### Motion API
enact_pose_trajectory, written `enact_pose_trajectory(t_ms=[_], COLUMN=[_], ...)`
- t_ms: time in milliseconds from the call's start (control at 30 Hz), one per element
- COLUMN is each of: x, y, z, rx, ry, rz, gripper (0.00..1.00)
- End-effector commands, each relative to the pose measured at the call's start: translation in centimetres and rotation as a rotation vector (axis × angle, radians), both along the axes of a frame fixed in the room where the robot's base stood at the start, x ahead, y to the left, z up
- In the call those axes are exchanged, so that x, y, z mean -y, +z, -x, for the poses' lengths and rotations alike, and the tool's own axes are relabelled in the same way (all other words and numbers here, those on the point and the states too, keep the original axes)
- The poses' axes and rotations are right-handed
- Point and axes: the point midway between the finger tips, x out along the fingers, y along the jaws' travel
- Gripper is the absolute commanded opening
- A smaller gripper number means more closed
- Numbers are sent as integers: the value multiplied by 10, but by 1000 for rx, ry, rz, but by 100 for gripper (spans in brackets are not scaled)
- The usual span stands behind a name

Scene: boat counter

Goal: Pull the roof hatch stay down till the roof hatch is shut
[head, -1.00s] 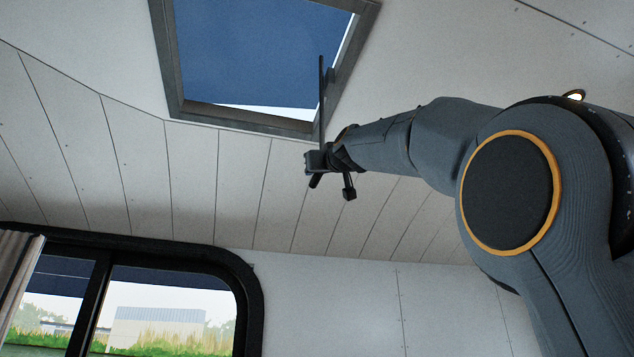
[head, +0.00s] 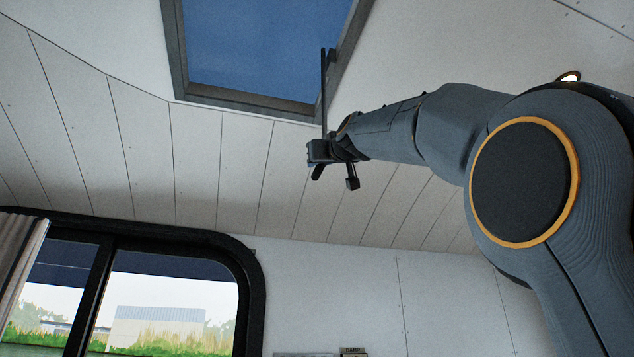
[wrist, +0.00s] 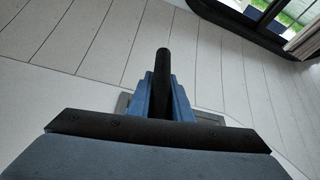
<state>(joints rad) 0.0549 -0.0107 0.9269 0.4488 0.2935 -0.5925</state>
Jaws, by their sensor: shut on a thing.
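The roof hatch (head: 262,45) is a dark blue panel in a grey frame (head: 240,101) in the ceiling, cut off at the top of the head view. The blue fills all of the visible opening; I cannot tell whether the panel is fully seated. The stay (head: 323,85) is a thin dark bar hanging near the frame's right side. My gripper (head: 320,152) is shut on its lower end, below the hatch's near right corner. In the wrist view, the stay's dark rounded end (wrist: 163,62) sticks out between the blue fingers.
A black-framed window (head: 250,290) with a curtain (head: 18,262) is at the lower left. A lit ceiling lamp (head: 569,77) is above my arm. Small fittings (head: 352,352) show at the bottom edge. The space below my gripper looks clear.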

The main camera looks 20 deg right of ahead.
Motion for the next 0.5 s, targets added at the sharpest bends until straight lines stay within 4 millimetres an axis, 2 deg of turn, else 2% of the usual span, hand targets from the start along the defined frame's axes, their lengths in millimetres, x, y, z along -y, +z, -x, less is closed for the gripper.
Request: enact_pose_trajectory(t_ms=[33,167,300,333,433,500], x=[2,2,2,2,2,1], y=[-9,-22,-17,-16,-16,-16], z=[-1,-1,0,0,0,0], rx=[1,1,0,0,0,-1], ry=[-4,-5,-5,-5,-4,-2], rz=[0,1,1,1,1,0], gripper=[0,0,0,20,37,37])
